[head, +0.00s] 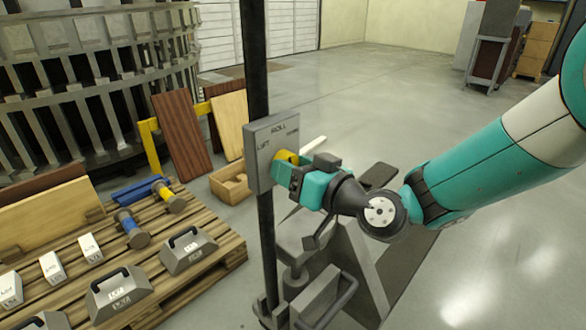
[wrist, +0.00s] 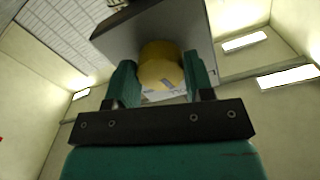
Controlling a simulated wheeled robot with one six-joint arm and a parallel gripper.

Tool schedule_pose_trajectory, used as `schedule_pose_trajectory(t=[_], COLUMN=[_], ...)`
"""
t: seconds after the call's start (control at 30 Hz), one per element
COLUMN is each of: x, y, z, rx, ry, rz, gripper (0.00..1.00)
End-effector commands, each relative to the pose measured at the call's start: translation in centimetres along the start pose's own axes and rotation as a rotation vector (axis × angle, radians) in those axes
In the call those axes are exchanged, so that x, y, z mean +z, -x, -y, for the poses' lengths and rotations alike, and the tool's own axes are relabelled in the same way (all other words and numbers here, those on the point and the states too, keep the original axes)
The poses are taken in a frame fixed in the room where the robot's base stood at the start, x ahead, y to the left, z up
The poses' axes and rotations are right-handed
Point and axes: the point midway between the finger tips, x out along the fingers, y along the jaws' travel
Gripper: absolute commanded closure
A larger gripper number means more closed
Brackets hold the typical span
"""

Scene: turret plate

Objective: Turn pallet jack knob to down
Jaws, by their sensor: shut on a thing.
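The pallet jack knob is a yellow round knob (wrist: 162,72) on a grey plate (head: 262,140) fixed to a black post. The plate carries the words LIFT at left, ROLL at top and a partly hidden word at right. My gripper (head: 285,166) is at the plate's face, with its teal fingers on both sides of the knob. In the wrist view my gripper (wrist: 164,82) is closed around the knob. A small grey mark shows on the knob's face, but I cannot tell which word the knob points to.
A wooden pallet (head: 215,262) at lower left holds grey weights (head: 188,250), white blocks and dumbbells. The pallet jack's grey frame (head: 345,265) stands below my gripper. Boards (head: 182,132) lean behind the post. Open floor (head: 490,230) lies to the right.

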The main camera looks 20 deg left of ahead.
Motion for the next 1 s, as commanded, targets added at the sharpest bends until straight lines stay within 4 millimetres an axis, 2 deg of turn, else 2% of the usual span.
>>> schedule_pose_trajectory(t=[0.7, 1.0], x=[-0.27, -0.31], y=[0.03, 0.03], z=[0.12, 0.13], rx=[-0.001, -0.003], ry=[-0.678, -0.913], rz=[0.008, 0.009], gripper=[0.76, 0.76])
